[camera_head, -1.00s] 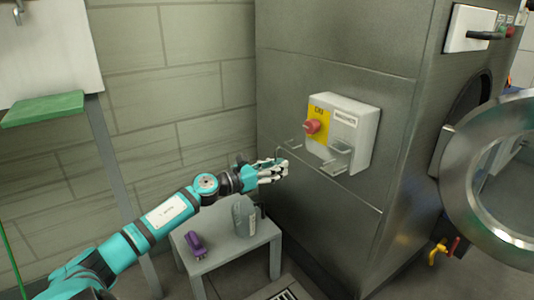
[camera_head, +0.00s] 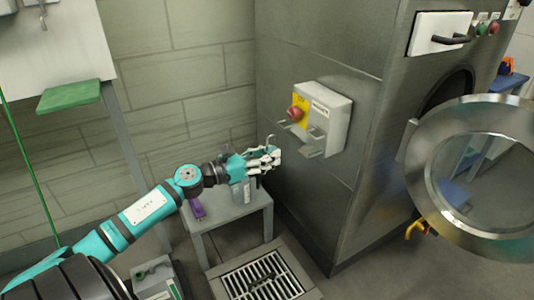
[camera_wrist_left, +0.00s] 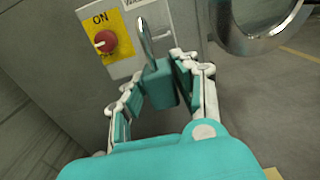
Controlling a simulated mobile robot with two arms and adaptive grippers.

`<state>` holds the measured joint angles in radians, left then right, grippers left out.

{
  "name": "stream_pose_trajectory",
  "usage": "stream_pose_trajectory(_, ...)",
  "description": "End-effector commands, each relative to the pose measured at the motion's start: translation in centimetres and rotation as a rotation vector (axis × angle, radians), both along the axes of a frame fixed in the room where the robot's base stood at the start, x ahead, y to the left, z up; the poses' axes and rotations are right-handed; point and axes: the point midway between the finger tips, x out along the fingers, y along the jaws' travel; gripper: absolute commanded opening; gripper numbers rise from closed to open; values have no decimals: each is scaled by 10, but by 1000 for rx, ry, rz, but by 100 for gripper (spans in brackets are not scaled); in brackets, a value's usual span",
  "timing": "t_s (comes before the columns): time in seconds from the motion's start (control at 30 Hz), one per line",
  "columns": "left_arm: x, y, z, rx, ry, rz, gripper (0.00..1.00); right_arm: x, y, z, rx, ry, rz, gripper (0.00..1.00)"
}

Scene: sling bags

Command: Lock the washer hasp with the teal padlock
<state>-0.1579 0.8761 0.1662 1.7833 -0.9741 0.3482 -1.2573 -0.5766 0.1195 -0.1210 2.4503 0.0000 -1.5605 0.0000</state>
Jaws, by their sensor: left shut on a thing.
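My left gripper (camera_head: 272,159) is shut on the teal padlock and holds it in front of the machine's side, left of the switch box. In the left wrist view the teal padlock (camera_wrist_left: 160,84) sits between the fingers (camera_wrist_left: 157,92), with its silver shackle (camera_wrist_left: 145,38) pointing up. The washer hasp (camera_head: 312,143) is a grey metal bracket low on the switch box (camera_head: 336,119). The padlock appears apart from the hasp. In the wrist view the shackle overlaps the box. My right gripper is not in view.
A red knob (camera_head: 294,114) on a yellow plate stands out beside the hasp. A small grey table (camera_head: 228,213) with a purple object (camera_head: 197,208) and a grey bottle is below my arm. The round machine door (camera_head: 418,190) hangs open at right. A floor drain (camera_head: 262,280) lies below.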

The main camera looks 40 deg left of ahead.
Motion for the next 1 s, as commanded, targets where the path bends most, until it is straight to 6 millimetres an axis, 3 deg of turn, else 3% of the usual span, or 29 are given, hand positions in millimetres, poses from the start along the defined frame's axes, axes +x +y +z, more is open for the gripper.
stream_pose_trajectory(0.27, 4, -1, 1, -2, -2, 1, 0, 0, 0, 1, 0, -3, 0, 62)
stream_pose_trajectory(0.7, 39, -15, -3, -3, -2, 2, 0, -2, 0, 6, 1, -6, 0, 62)
stream_pose_trajectory(1.0, 51, -20, -5, 0, -1, 1, 0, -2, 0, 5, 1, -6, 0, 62)
